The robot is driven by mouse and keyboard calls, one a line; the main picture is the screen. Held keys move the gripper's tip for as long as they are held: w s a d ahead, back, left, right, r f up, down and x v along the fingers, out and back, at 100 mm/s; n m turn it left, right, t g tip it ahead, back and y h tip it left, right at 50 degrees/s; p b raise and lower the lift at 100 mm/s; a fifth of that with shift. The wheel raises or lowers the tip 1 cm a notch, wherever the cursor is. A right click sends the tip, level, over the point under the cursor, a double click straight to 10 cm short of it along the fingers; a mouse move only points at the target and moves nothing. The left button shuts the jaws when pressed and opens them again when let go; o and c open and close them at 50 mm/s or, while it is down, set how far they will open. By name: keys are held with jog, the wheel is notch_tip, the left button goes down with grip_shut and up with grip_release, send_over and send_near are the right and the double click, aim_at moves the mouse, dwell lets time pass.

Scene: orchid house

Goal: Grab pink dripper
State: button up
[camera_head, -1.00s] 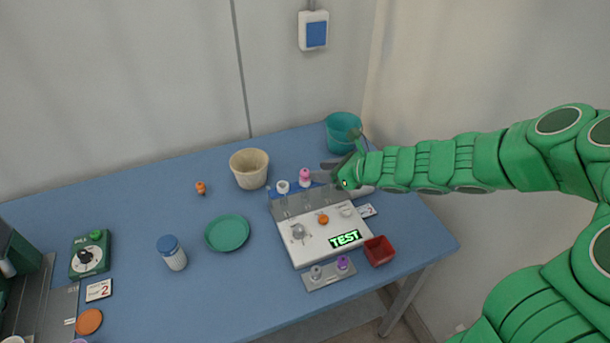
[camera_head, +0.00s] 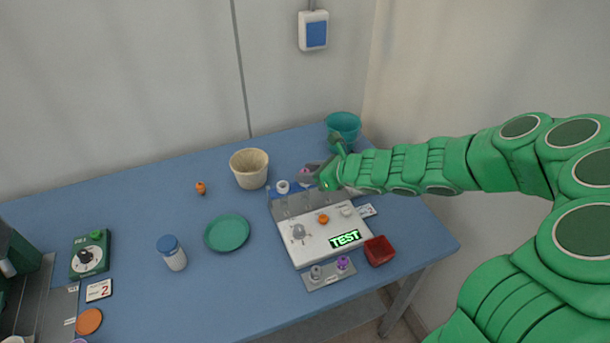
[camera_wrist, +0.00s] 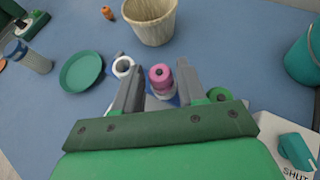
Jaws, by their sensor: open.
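The pink dripper (camera_wrist: 160,76) stands in the wrist view between the two fingers of my gripper (camera_wrist: 160,82), with a small gap on each side. My gripper is open and holds nothing. In the head view my gripper (camera_head: 312,172) is at the back of the white test device (camera_head: 318,238), and it hides most of the dripper there. A white dripper (camera_wrist: 122,67) is just left of the left finger. A green dripper (camera_wrist: 220,95) is just right of the right finger.
A cream pot (camera_head: 249,168) stands behind and left of the device. A teal pot (camera_head: 343,126) is at the back right. A green saucer (camera_head: 227,233) lies to the left, and a red tray (camera_head: 379,250) sits at the device's front right. The table's left back is largely clear.

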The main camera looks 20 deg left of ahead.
grip_shut()
jog(key=shift+r, duration=0.5)
notch_tip(320, 180, up, 2)
jog(key=shift+r, duration=0.1)
jog(key=s+d+r, duration=0.8)
jog(key=s+r, duration=0.1)
jog(key=s, duration=0.2)
jog(key=shift+s+r, duration=0.2)
jog(key=shift+r, duration=0.2)
